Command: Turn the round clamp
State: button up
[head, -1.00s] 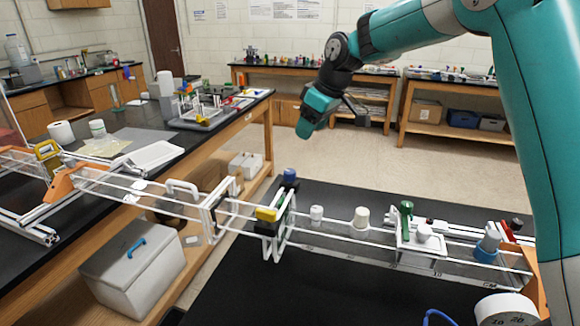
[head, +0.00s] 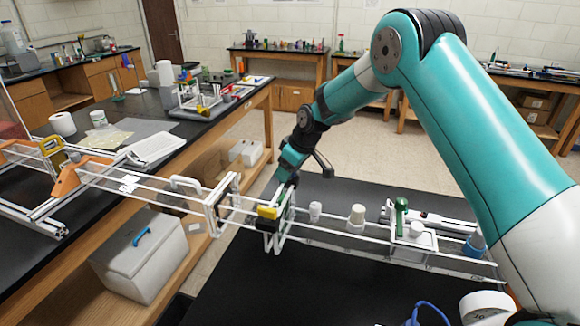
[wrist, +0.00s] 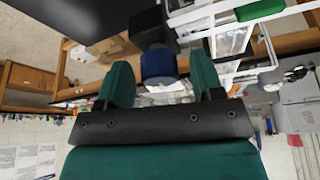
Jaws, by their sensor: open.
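The round clamp looks to be the blue round knob (wrist: 158,66) on a black block, seen in the wrist view. It sits between the two green fingers of my gripper (wrist: 160,78), with a gap showing on each side. My gripper is open around the knob. In the head view my gripper (head: 284,184) reaches down at the frame's middle post, and it hides the knob there. The extrusion frame (head: 330,240) runs across the black table with clear panels and white rails.
A yellow block (head: 268,212) sits on the frame close to my gripper. White knobs (head: 356,214) and a green-handled clamp (head: 401,215) stand along the rail to the right. A grey bin (head: 140,262) stands left below. The black table front (head: 300,295) is mostly clear.

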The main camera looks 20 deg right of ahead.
jog(key=shift+c, duration=0.4)
jog(key=c, duration=0.9)
jog(key=shift+o, duration=0.3)
jog(key=shift+f+m+b, duration=0.15)
jog(key=shift+m+b, duration=0.45)
jog(key=shift+b, duration=0.05)
jog(key=m+t+h+b, duration=0.1)
jog(key=m+b, duration=0.1)
jog(key=m, duration=0.1)
jog(key=shift+m+h+b, duration=1.1)
jog(key=shift+m+b, duration=0.15)
jog(key=shift+m, duration=1.05)
jog(key=shift+r, duration=0.2)
